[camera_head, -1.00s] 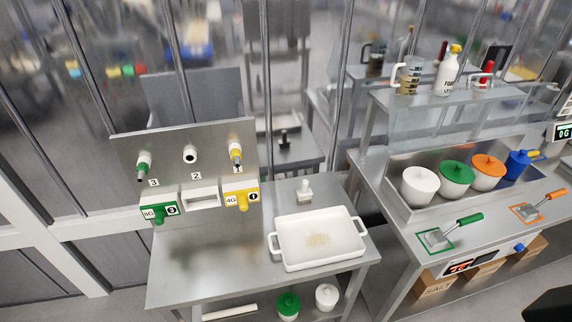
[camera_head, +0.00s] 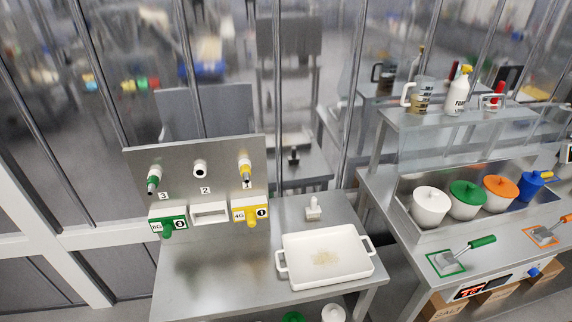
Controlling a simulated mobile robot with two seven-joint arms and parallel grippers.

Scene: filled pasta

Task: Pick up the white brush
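A small white object (camera_head: 313,208) with a wide base and a short upright handle stands on the steel table, and it looks like the white brush. It is just behind the white tray (camera_head: 290,284), apart from it, with nothing covering it. Neither of my grippers shows in this view.
The tray has two side handles and pale crumbs in it. A steel panel (camera_head: 222,160) with green and yellow numbered dispensers stands left of the brush. A counter (camera_head: 408,262) at right holds lidded pots and scrapers. Bare steel table lies left of the tray.

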